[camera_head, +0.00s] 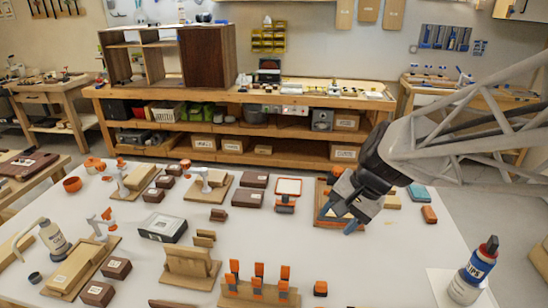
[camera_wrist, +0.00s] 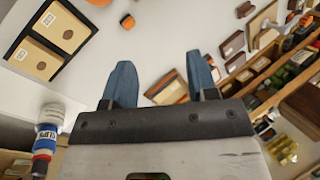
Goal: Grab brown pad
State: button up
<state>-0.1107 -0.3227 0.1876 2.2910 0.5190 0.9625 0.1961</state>
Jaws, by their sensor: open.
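My gripper (camera_head: 338,221) is open and empty, with its blue fingers hanging over a wooden tray (camera_head: 325,190) at the right of the white table. The fingers also show in the wrist view (camera_wrist: 160,78). Several pads could match the name. Two flat dark brown pads, one behind (camera_head: 255,180) and one in front (camera_head: 247,198), lie left of my gripper. A reddish-brown pad (camera_head: 429,214) lies to its right, in front of a blue pad (camera_head: 418,193). I cannot tell which is meant. In the wrist view, dark brown pads (camera_wrist: 232,44) lie right of the fingers.
A white-framed orange stand (camera_head: 288,190) is just left of my gripper. A glue bottle (camera_head: 472,272) stands at the front right. Wooden holders (camera_head: 190,268) and clamps crowd the left and front. The table (camera_head: 385,265) is mostly bare between gripper and bottle.

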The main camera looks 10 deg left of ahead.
jog(key=w+a+f+m+g+y, duration=0.1)
jog(key=w+a+f+m+y, duration=0.25)
jog(key=w+a, duration=0.65)
jog(key=m+t+y, duration=0.1)
jog(key=m+y, duration=0.4)
jog(key=m, duration=0.6)
send_near(217, 210)
jog(key=shift+s+a+f+n, duration=0.15)
jog(key=shift+a, duration=0.35)
jog(key=shift+s+a+f+n, duration=0.1)
jog(key=shift+a, duration=0.35)
jog(key=shift+w+a+f, duration=0.15)
jog(key=shift+a+f, duration=0.05)
jog(key=shift+f, duration=0.1)
jog(key=shift+x, duration=1.3)
jog(key=shift+x, duration=2.6)
jog(key=shift+w+r, duration=0.1)
